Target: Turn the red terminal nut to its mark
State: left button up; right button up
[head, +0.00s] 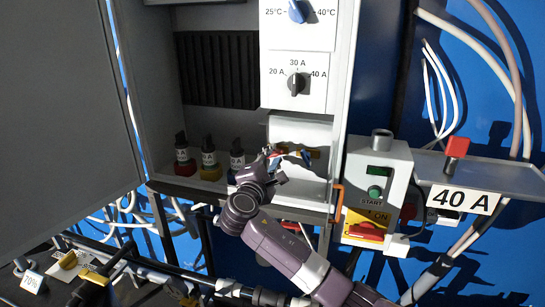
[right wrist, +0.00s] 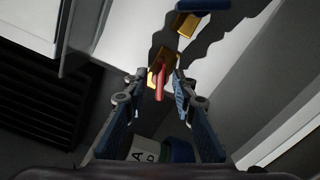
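The red terminal nut shows in the right wrist view as a thin red bar (right wrist: 159,82) in front of a brass terminal block (right wrist: 163,60). My right gripper (right wrist: 157,88) has its two fingers apart, one on each side of the red bar, with gaps visible. In the head view my right gripper (head: 277,167) reaches into the small white recess below the selector dial and largely hides the red nut. A blue terminal nut (head: 304,157) sits to its right. The mark for the red nut cannot be made out. My left gripper is not seen.
Black plugs with red (head: 182,167), yellow (head: 209,171) and blue bases stand on the shelf left of my gripper. The selector dial (head: 296,83) is above. A start box (head: 374,195) and a "40 A" shelf (head: 463,199) with a red-topped plug (head: 456,149) are right.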

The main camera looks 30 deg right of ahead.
grip_shut()
jog(key=shift+f, duration=0.1)
jog(key=shift+f+b, duration=0.15)
jog(key=shift+b, duration=0.2)
jog(key=m+b, duration=0.3)
jog(key=shift+f, duration=0.2)
jog(key=shift+r+m+b, duration=0.3)
jog(key=shift+m+b, duration=0.5)
jog(key=shift+m, duration=0.2)
jog(key=shift+o, duration=0.4)
grip_release()
jog(key=shift+r, duration=0.1)
